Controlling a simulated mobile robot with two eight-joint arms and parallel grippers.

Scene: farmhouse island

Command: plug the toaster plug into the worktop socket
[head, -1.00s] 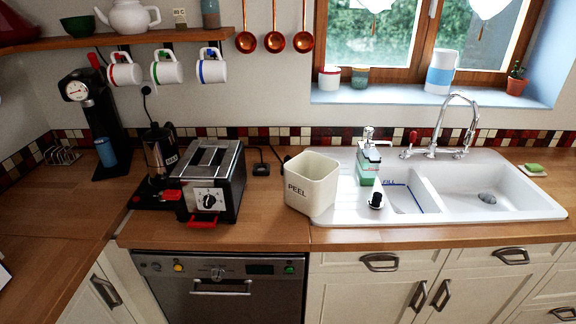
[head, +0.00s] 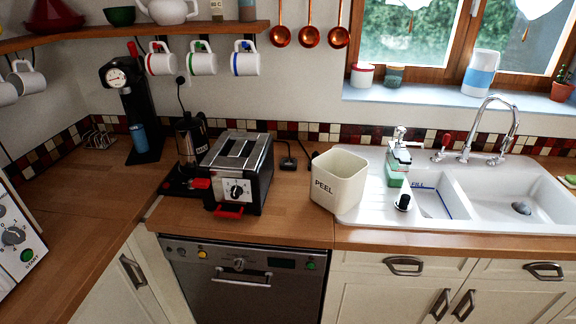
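The black and steel toaster (head: 240,172) stands on the wooden worktop, left of the white PEEL bin, with its dial and red lever facing me. A small black block (head: 288,163) sits on the worktop just right of the toaster, with a dark cord rising behind it. I cannot tell whether it is the worktop socket, the plug, or both. Another piece of dark cord (head: 312,157) shows beside the bin's upper left edge, and part of it may be hidden behind the bin. Neither of my grippers is in view.
The PEEL bin (head: 339,181) stands close to the sink (head: 430,225). Mugs hang under the shelf (head: 130,37). The worktop's front strip before the toaster and bin is clear.

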